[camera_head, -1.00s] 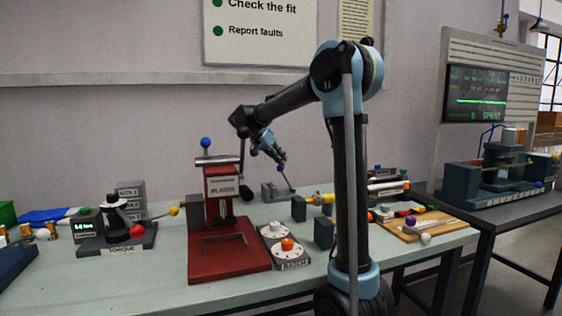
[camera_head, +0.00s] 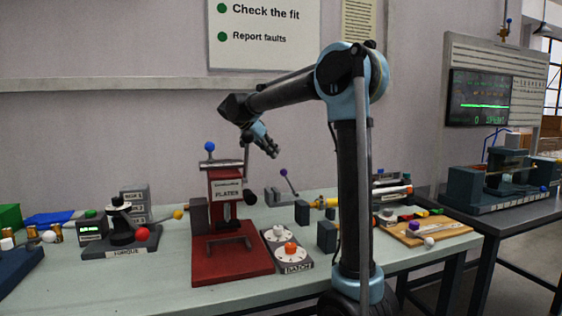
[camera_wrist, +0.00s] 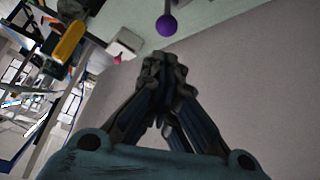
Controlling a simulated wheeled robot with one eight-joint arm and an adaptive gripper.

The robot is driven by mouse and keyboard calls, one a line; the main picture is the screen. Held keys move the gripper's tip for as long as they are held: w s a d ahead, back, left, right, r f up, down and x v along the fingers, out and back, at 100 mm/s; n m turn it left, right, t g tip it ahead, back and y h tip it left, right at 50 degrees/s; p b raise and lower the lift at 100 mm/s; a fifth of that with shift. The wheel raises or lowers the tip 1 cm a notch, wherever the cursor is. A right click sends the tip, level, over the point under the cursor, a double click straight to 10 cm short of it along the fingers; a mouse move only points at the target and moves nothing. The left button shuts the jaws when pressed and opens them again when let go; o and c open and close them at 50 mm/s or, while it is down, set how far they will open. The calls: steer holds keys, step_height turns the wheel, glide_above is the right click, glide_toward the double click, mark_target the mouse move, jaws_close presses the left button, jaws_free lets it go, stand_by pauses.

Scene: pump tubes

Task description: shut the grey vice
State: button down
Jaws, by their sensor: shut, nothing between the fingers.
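The grey vice (camera_head: 275,198) stands at the back of the bench, behind the red press. Its lever slants up and to the left, ending in a purple knob (camera_head: 283,172). The knob also shows at the top of the wrist view (camera_wrist: 167,25). My gripper (camera_head: 274,153) is above and a little left of the knob, with its fingers pointing down and right. The fingers are shut, empty and apart from the knob. In the wrist view the fingertips (camera_wrist: 163,66) sit just below the knob. I cannot tell how wide the vice's jaws stand.
The red press (camera_head: 230,265) stands front left of the vice, with a blue-topped post. A dial plate (camera_head: 290,262) lies in front. Dark blocks with a yellow part (camera_head: 318,203) stand to the right. A wall is behind. The air around my gripper is clear.

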steer(key=shift+v, duration=2.1)
steer(key=shift+w+a, duration=0.15)
steer(key=shift+w, duration=0.05)
